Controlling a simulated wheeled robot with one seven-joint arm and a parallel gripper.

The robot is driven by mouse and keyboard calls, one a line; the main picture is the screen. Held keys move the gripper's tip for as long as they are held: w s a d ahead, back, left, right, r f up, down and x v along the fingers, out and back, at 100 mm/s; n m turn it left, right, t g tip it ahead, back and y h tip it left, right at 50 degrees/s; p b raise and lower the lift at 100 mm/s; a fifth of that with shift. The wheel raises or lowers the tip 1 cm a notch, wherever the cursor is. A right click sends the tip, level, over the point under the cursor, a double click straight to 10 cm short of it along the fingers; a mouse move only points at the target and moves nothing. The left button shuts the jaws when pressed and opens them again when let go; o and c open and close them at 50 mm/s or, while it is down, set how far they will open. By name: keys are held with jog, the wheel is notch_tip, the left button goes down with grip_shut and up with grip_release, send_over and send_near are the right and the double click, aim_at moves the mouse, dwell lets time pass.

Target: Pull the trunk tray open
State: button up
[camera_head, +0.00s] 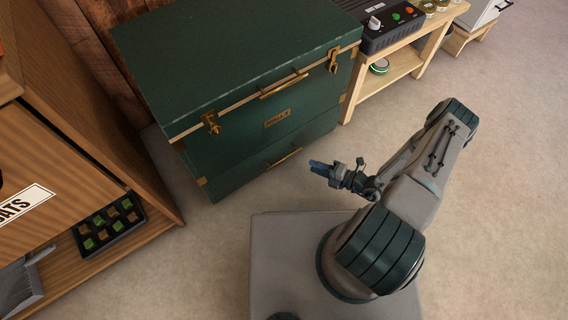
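The green trunk (235,60) stands on the floor against the wooden wall, with its lid down. Its front has brass latches, an upper brass handle (284,84) and a small label plate. The trunk tray (245,168) is the low section of the front. It looks flush with the trunk, and a brass handle (284,157) is on it. My gripper (317,166) is in front of the trunk, a little right of the tray handle and apart from it in the picture. Its bluish fingertips point left towards the trunk. They are too small to tell their gap. I see nothing held.
A wooden cabinet (100,165) with a dark tray of green and brown blocks (108,227) stands at the left. A wooden bench (405,62) with a dark control box (385,24) stands right of the trunk. The carpeted floor (490,190) at the right is clear.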

aim_at(284, 158)
jog(key=shift+m+t, duration=0.6)
jog(key=shift+m, duration=0.3)
jog(key=w+a+f+b, duration=0.1)
jog(key=w+a+f, duration=0.1)
jog(key=a, duration=0.2)
jog(key=w+a+f+b, duration=0.1)
jog(key=w+a+b, duration=0.1)
jog(key=a, duration=0.2)
jog(key=w+a+f+b, duration=0.1)
jog(key=w+a+f, duration=0.1)
jog(key=a, duration=0.1)
jog(key=shift+w+a+f+b, duration=0.3)
jog(key=shift+w+a+b, duration=0.1)
grip_shut()
